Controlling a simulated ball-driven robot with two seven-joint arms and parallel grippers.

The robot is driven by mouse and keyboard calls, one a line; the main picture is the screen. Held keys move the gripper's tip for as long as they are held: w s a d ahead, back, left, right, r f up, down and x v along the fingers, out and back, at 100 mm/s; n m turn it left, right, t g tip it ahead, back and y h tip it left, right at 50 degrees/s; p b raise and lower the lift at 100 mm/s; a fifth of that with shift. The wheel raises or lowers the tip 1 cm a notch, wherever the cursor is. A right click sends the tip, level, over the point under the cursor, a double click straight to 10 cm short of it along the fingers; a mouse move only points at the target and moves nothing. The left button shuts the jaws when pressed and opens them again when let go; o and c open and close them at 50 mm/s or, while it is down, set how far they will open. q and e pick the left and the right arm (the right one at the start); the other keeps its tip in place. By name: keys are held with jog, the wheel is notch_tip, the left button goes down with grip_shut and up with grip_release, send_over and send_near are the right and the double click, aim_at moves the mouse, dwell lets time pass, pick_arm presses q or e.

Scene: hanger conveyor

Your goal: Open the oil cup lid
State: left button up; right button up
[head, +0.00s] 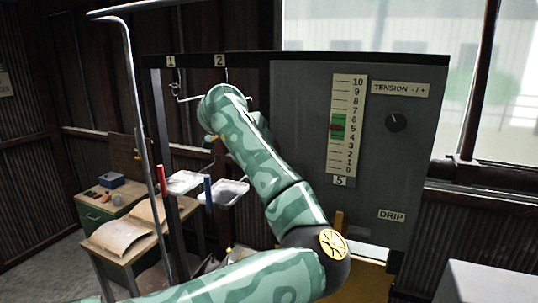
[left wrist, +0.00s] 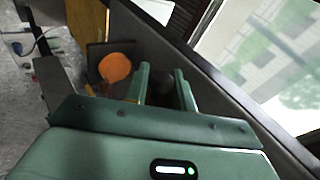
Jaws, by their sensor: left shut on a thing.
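In the left wrist view my left gripper (left wrist: 161,76) has its two green fingers shut on a dark rounded piece (left wrist: 160,88). It is too dark to tell whether this piece is the oil cup's lid. An orange disc (left wrist: 115,68) shows just left of the fingers, against a dark square plate; I cannot tell whether it belongs to the oil cup. In the head view my left arm reaches up in front of the rack and its far end hides the gripper's fingers. No oil cup can be made out in the head view. My right gripper is not in view.
A grey panel (head: 290,150) with a tension scale (head: 346,125), a knob (head: 397,122) and a DRIP label (head: 391,215) stands right of my arm. A bent metal pipe (head: 140,130) rises at left.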

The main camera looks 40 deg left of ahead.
pick_arm(q)
jog(key=shift+a+f+n+h, duration=0.2)
jog(key=shift+n+h, duration=0.1)
jog(key=shift+h, duration=0.2)
dwell(0.3)
jog(key=o, duration=1)
jog(key=shift+a, duration=0.1)
jog(key=shift+c, duration=0.2)
jog(key=shift+s, duration=0.1)
jog(key=b+v, duration=0.5)
jog(key=v, duration=1.1)
jog(key=shift+s, duration=0.25)
jog(key=shift+a+f, duration=0.15)
